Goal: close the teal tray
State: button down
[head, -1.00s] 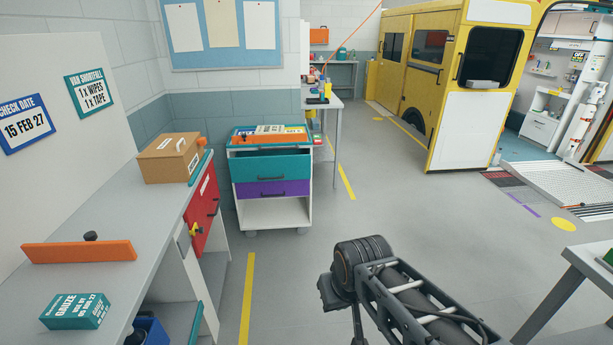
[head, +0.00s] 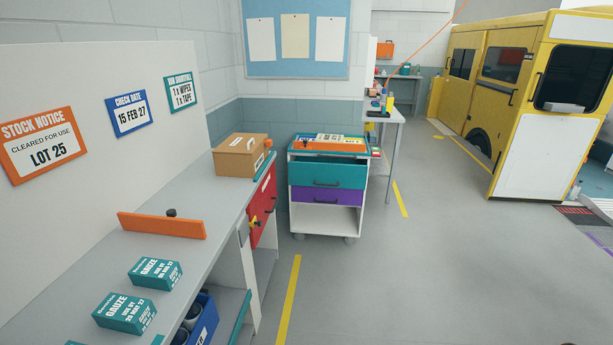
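A teal tray (head: 327,174) with a dark handle is in the upper slot of a white wheeled cart (head: 357,210), in the middle of the head view. Its front stands forward of the purple tray (head: 326,197) below, so it looks pulled partly out. How far is hard to tell from here. My gripper is not in view, and no part of my arm shows near the cart.
A grey counter (head: 190,255) runs along the left with an orange bar (head: 161,225), gauze boxes (head: 155,273) and a cardboard box (head: 241,157).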

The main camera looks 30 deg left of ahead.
aim_at(305, 170)
jog(key=u, duration=0.15)
jog(key=i, duration=1.95)
jog(key=u, duration=0.95)
jog(key=i, duration=1.15)
jog(key=u, duration=1.6)
jog(key=i, duration=0.55)
jog(key=u, duration=0.5)
